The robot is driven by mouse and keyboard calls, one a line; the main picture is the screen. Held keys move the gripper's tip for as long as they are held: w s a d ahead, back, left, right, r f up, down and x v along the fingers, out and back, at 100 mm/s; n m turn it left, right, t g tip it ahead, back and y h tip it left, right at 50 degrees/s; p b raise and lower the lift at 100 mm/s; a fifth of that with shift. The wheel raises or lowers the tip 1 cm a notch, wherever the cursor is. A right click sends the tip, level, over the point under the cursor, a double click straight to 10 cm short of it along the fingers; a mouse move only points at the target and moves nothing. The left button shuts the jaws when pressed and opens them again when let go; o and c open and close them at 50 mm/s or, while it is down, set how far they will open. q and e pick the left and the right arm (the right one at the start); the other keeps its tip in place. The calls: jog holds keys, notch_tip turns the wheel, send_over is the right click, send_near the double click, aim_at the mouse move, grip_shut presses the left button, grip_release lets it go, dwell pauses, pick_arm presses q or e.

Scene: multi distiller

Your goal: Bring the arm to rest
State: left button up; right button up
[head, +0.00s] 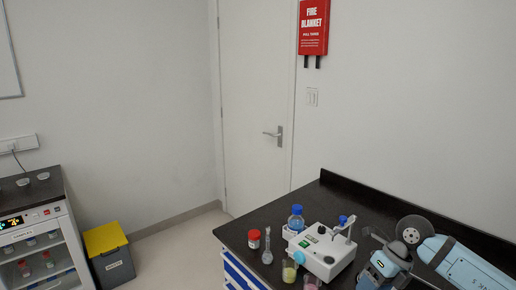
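My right arm (464,264) shows at the lower right as light blue and grey links with a dark round joint. It is in front of the black-topped bench (262,221). Its grey lower link (388,264) runs down to the bottom edge of the picture. No gripper fingers can be made out, and my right gripper is out of view. My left arm and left gripper do not show. Whether either gripper holds anything cannot be seen.
On the bench stand a white device (322,248), a blue-capped bottle (296,219), a red-lidded jar (254,238), a flask (267,247) and small beakers (289,271). A yellow-lidded bin (108,254) stands beside a cabinet (42,243) at left. Floor before the door (257,110) is clear.

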jog(key=s+a+r+m+t+y+p, duration=0.1)
jog(key=s+a+m+t+y+p, duration=0.1)
jog(key=s+a+m+y, duration=0.4)
jog(key=s+a+r+m+t+y+p, duration=0.1)
jog(key=s+a+r+t+y, duration=0.1)
jog(key=a+y, duration=0.7)
pick_arm(q)
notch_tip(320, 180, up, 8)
jog(key=p, duration=0.4)
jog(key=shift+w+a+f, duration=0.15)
pick_arm(e)
jog(key=s+d+f+m+t+h, duration=0.3)
jog(key=s+f+m+h, duration=0.5)
jog(key=m, duration=0.7)
jog(key=s+d+f+m+t+h, duration=0.4)
jog(key=s+f+m+h, duration=0.3)
jog(key=m, duration=0.8)
notch_tip(320, 180, down, 4)
jog(key=shift+s+d+f+m+h, duration=0.25)
jog(key=shift+s+d+m+h, duration=0.2)
jog(key=shift+h, duration=0.55)
jog(key=shift+t, duration=0.3)
